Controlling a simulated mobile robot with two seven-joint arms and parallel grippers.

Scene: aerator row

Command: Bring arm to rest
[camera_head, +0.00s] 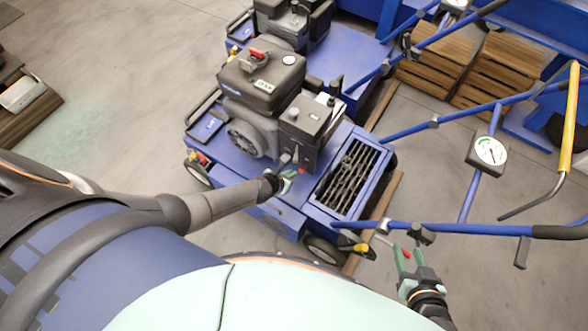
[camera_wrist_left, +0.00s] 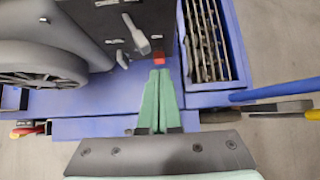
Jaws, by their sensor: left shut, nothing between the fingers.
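My left gripper (camera_head: 289,182) reaches in from the left over the near aerator (camera_head: 258,218), a blue machine with a black engine (camera_head: 262,80). Its green fingers are together and empty in the left wrist view (camera_wrist_left: 160,75). The fingertips are close to a small red switch (camera_wrist_left: 159,60) low on the engine's grey box (camera_head: 308,125); I cannot tell whether they touch it. My right gripper (camera_head: 408,256) is at the lower right beside the aerator's blue handle bar. Its fingers look apart, with nothing clearly held.
A slatted tine bay (camera_head: 350,180) lies right of the engine box. Blue handle bars (camera_head: 460,225) with a gauge (camera_head: 489,151) and a yellow lever (camera_head: 569,115) extend right. A second aerator (camera_head: 345,45) stands behind, near wooden pallets (camera_head: 440,65).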

